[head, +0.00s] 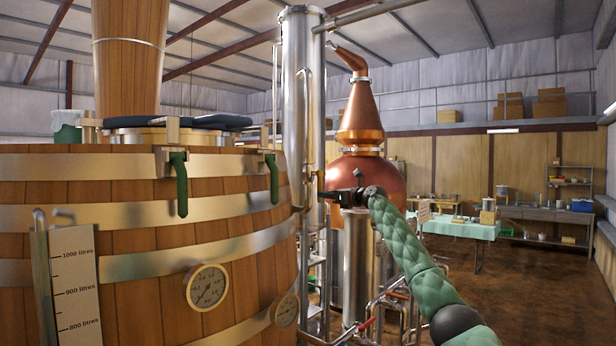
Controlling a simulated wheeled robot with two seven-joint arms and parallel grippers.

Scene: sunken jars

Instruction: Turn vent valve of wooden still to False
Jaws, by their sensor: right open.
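The wooden still (130,265) is a large banded wood vat filling the left of the head view. A green lever (181,183) hangs down from a brass fitting on its upper rim. A second green lever (272,178) hangs down further right on the rim. I cannot tell which part, if either, is the vent valve. My right gripper (333,195) is open, with nothing seen in it. It is right of the second lever and apart from it in the picture, in front of the steel column and copper pot. My left gripper is not in view.
A steel column (303,90) and a copper pot still (362,178) stand behind my right gripper. Pipes with a red handle (366,325) are below. A dial (207,288) and level scale (75,285) are on the vat. Open floor lies at right, before a covered table (455,229).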

